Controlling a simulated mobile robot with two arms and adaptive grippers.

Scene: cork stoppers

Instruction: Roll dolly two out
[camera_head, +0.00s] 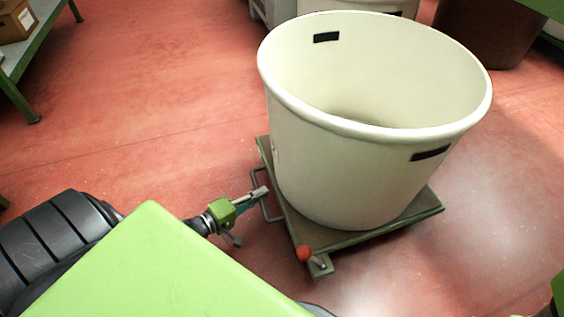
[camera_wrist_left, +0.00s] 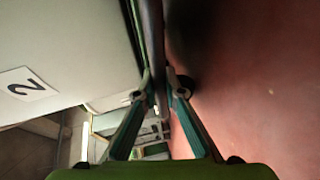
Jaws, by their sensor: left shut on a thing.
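A green dolly (camera_head: 424,212) stands on the red floor with a large cream tub (camera_head: 345,170) upright on it. The tub is open at the top, and the part of its inside that shows is empty. In the left wrist view a white label with the number 2 (camera_wrist_left: 26,86) is on the tub's side. A grey bar handle (camera_head: 268,213) sticks out from the dolly's left side. My left gripper (camera_head: 262,192) is shut on this handle; the wrist view shows a dark bar (camera_wrist_left: 158,60) between its fingertips. My right gripper is not in view.
Another cream tub (camera_head: 400,8) and a brown bin (camera_head: 488,35) stand behind. A green table (camera_head: 38,45) with a cardboard box (camera_head: 16,20) is at the upper left. The floor left of the dolly is clear.

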